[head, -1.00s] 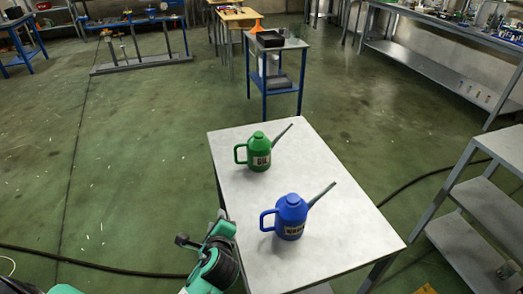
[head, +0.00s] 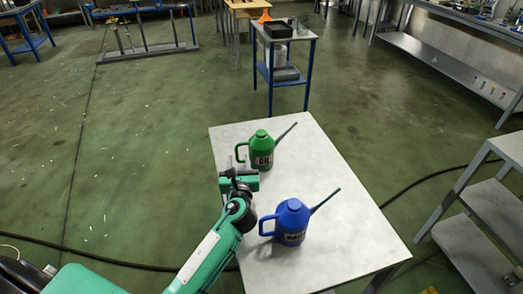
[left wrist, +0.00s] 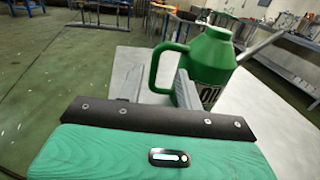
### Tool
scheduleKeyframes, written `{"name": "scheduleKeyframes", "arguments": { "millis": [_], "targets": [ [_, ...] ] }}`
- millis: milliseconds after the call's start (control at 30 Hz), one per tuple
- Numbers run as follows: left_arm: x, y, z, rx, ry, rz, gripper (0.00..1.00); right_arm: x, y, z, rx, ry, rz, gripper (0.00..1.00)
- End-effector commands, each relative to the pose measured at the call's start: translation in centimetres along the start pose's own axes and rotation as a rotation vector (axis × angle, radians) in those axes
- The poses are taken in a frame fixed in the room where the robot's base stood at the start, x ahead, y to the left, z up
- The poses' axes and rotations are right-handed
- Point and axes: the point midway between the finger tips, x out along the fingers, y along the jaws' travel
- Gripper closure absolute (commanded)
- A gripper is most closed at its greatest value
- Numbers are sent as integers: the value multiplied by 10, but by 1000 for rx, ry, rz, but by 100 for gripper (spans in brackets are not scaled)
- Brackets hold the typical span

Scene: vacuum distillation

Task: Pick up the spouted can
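A green spouted can (head: 261,152) with a dark label stands upright on the pale table, its handle to the left and its spout to the upper right. A blue spouted can (head: 292,222) of the same shape stands nearer on the same table. My left gripper (head: 246,178) is at the near left of the green can, by its handle. In the left wrist view, a grey finger (left wrist: 185,88) shows beside the handle and body of the green can (left wrist: 211,58). My right gripper is out of view.
The pale table (head: 335,210) is bare around the cans. A small blue-framed stand (head: 285,75) is behind it, and a grey shelf unit (head: 485,200) is at the right. A dark cable lies on the open floor.

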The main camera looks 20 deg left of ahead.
Motion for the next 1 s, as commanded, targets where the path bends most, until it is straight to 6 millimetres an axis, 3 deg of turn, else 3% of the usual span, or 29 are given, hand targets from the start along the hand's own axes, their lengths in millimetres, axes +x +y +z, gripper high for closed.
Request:
{"name": "scheduleKeyframes", "arguments": {
  "millis": [600,900,1000],
  "targets": [
    [70,6,-3,-2,0,0,64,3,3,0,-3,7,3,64],
    [75,6,-3,-2,1,-1,64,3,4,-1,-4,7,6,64],
    [75,6,-3,-2,1,-1,84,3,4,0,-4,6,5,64]
  ]
}}
